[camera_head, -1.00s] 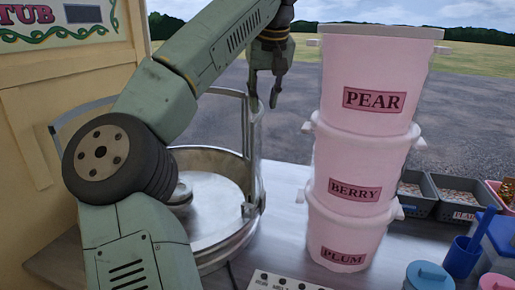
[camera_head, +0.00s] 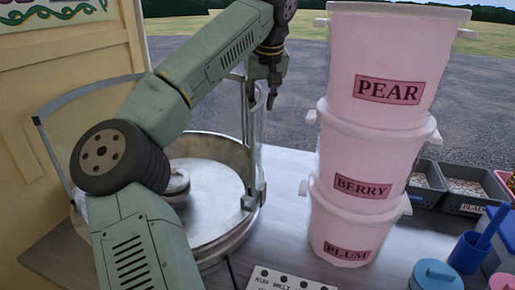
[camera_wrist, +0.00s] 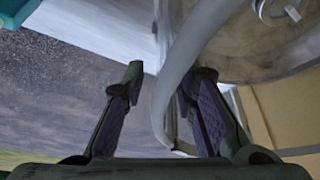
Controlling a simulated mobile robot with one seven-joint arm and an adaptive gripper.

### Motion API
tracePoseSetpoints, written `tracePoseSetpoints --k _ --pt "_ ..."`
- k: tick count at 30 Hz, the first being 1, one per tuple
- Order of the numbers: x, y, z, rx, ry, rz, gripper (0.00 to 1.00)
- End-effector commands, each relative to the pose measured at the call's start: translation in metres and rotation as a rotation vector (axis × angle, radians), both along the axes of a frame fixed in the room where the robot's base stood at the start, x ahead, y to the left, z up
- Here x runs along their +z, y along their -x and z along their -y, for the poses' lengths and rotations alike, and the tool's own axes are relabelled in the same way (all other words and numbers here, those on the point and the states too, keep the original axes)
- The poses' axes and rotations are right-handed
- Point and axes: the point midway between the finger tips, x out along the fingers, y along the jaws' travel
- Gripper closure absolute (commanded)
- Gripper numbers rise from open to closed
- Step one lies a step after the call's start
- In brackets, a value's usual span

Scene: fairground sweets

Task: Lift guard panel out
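The round metal pan (camera_head: 216,230) of the machine stands at the centre left in the head view. A clear guard panel (camera_head: 256,150) with grey uprights stands on its right rim. My gripper (camera_head: 271,97) points down at the panel's top edge. In the wrist view the fingers (camera_wrist: 166,73) are apart, and a pale curved band (camera_wrist: 182,75), seemingly the panel's edge, runs between them. It lies closer to the right finger; I cannot tell whether they touch. Part of the panel's top is hidden behind my arm in the head view.
Pink tubs marked PEAR (camera_head: 388,70), BERRY (camera_head: 362,150) and PLUM (camera_head: 346,222) are stacked right of the pan. Dark trays (camera_head: 427,190), a blue cup (camera_head: 470,252) and a blue-lidded jar (camera_head: 436,275) are farther right. A yellow wall (camera_head: 75,85) bounds the left.

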Motion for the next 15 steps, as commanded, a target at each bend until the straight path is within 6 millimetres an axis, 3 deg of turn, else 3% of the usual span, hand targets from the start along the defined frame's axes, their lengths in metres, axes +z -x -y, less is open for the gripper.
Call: tracePoseSetpoints --k 6,15 --pt "-0.023 -0.01 -0.003 0.001 0.001 -0.003 0.73" --pt "-0.026 -0.011 -0.003 0.001 0.0 -0.001 0.76"
